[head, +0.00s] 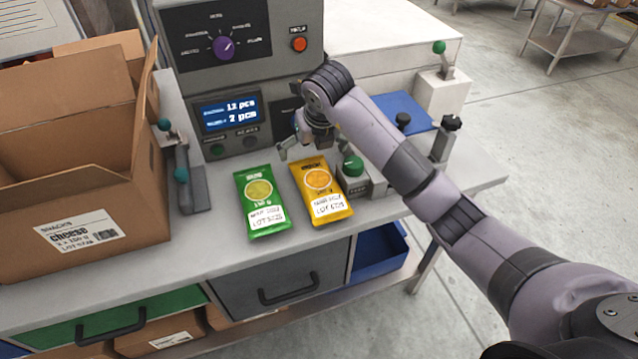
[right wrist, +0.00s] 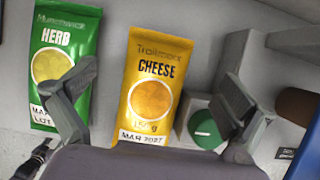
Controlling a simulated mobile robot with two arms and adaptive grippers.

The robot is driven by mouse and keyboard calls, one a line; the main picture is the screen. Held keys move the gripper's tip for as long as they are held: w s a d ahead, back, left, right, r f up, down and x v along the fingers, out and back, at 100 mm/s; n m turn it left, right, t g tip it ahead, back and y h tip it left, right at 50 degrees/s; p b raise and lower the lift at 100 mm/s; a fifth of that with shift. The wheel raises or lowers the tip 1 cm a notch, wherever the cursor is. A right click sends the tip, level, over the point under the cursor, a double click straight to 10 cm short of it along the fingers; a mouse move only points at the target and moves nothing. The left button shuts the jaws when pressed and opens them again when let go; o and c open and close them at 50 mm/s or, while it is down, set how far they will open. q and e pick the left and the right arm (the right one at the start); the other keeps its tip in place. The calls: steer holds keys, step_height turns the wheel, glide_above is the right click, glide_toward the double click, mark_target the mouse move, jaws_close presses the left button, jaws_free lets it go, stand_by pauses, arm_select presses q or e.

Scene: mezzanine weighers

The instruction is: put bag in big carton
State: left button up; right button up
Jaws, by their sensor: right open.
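A yellow cheese bag (head: 319,192) lies flat on the grey bench; it also shows in the right wrist view (right wrist: 150,85). A green herb bag (head: 261,202) lies just left of it, and also shows in the right wrist view (right wrist: 62,62). My right gripper (head: 310,150) is open and empty, above the far end of the yellow bag. In the right wrist view the yellow bag lies between its spread fingers. A big brown carton (head: 40,258) with raised flaps and a cheese label stands at the left; its inside is mostly hidden. My left gripper is not in view.
A weigher console (head: 245,85) with a lit display stands behind the bags. A green-knobbed grey block (head: 376,182) stands close right of the yellow bag. A lever fixture (head: 192,178) sits between carton and green bag. The bench front (head: 300,238) is clear.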

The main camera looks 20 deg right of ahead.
mark_target(308, 161)
steer(key=x, duration=0.2)
steer(key=shift+w+f, duration=0.15)
steer(key=shift+f, duration=0.1)
steer(key=p+x, duration=0.1)
steer(key=x, duration=0.3)
steer(key=shift+w+p, duration=0.25)
steer(key=shift+p, duration=0.05)
steer(key=shift+w+f, duration=0.2)
steer(key=shift+f, duration=0.3)
steer(key=shift+c, duration=0.6)
steer(key=c, duration=1.3)
steer(key=shift+r, duration=0.1)
